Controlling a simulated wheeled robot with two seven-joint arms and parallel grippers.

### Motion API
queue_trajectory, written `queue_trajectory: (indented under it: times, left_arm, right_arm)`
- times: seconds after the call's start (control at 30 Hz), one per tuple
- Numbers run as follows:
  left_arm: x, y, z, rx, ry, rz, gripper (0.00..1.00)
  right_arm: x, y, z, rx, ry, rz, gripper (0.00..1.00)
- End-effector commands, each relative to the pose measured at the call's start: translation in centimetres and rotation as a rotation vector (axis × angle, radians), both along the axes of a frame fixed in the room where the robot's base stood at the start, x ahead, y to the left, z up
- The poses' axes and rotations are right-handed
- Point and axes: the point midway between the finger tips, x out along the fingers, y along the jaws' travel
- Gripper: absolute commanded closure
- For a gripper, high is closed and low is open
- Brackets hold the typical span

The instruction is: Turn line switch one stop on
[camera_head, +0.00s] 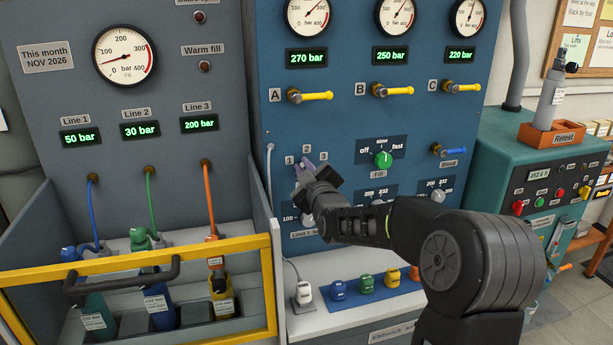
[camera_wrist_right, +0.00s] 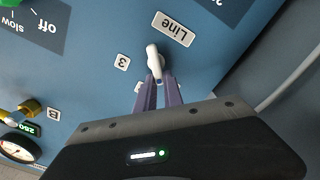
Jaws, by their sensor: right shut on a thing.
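The line switch (camera_wrist_right: 154,62) is a small white lever on the blue panel, seen upside down in the right wrist view beside the "Line" label (camera_wrist_right: 172,28) and the "3" label (camera_wrist_right: 122,62). My right gripper (camera_wrist_right: 158,82) is shut on the lever's end with its two purple-grey fingers. The label behind the fingers is mostly hidden. In the head view the right gripper (camera_head: 306,167) is at the panel just below the labels 1, 2 and 3, and it hides the switch. My left gripper is in neither view.
A green fill knob (camera_head: 383,159) sits right of the switch, and more knobs lie below, partly behind my arm. Yellow valve handles (camera_head: 317,96) are above. A yellow guard frame (camera_head: 140,264) stands at lower left. Coloured plugs (camera_head: 366,284) line the shelf below.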

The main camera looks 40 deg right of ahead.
Motion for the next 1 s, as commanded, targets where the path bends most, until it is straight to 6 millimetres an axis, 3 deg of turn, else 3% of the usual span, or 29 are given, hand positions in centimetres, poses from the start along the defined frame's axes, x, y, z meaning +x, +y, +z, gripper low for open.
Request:
queue_trajectory:
  times: [0.4,1.0]
  left_arm:
    - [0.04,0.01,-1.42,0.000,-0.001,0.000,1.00]
    - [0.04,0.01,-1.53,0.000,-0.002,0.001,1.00]
  right_arm:
    - [0.14,0.44,-0.66,-0.259,0.093,0.001,1.00]
    - [0.17,0.49,-0.72,-0.310,0.110,0.001,1.00]
